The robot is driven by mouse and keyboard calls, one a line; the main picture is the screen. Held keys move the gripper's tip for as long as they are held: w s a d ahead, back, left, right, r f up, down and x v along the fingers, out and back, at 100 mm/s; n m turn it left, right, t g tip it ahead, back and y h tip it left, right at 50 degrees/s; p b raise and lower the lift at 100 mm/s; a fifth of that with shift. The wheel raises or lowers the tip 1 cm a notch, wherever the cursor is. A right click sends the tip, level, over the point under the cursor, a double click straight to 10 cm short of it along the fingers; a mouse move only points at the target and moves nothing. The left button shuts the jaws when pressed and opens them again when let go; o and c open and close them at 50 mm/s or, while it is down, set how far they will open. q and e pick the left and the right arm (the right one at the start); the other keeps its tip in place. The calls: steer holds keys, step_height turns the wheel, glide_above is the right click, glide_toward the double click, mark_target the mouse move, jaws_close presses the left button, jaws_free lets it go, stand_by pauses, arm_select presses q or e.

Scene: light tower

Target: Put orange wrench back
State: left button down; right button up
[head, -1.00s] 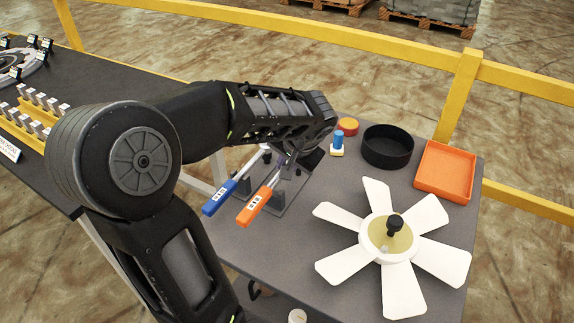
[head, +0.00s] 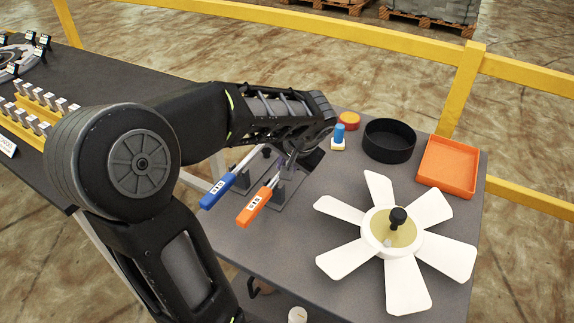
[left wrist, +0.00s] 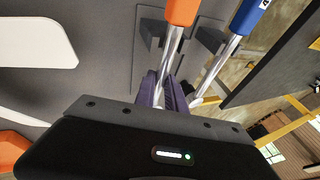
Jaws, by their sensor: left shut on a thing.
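The orange wrench (head: 255,206) has an orange handle and a metal shaft and lies across a grey holder (head: 285,189) on the grey table. It also shows in the left wrist view (left wrist: 181,12). The blue wrench (head: 219,191) lies beside it on the left in the head view and on the right in the left wrist view (left wrist: 249,17). My left gripper (left wrist: 166,90) is shut on the orange wrench's metal shaft, at the end away from the handle. In the head view my arm's end partly hides the far ends of both wrenches. My right gripper is in neither view.
A white-bladed fan (head: 345,259) takes up the table's front right. A black round bowl (head: 389,142), an orange tray (head: 447,168), a blue-topped piece (head: 339,135) and a red-orange round piece (head: 348,121) stand at the back. A yellow rail (head: 400,55) runs behind.

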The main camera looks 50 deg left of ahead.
arm_select(q)
steer(key=shift+f, duration=0.25)
steer(key=c, duration=1.3)
jaws_free()
steer(key=shift+f, duration=0.1)
steer(key=shift+v, duration=3.95)
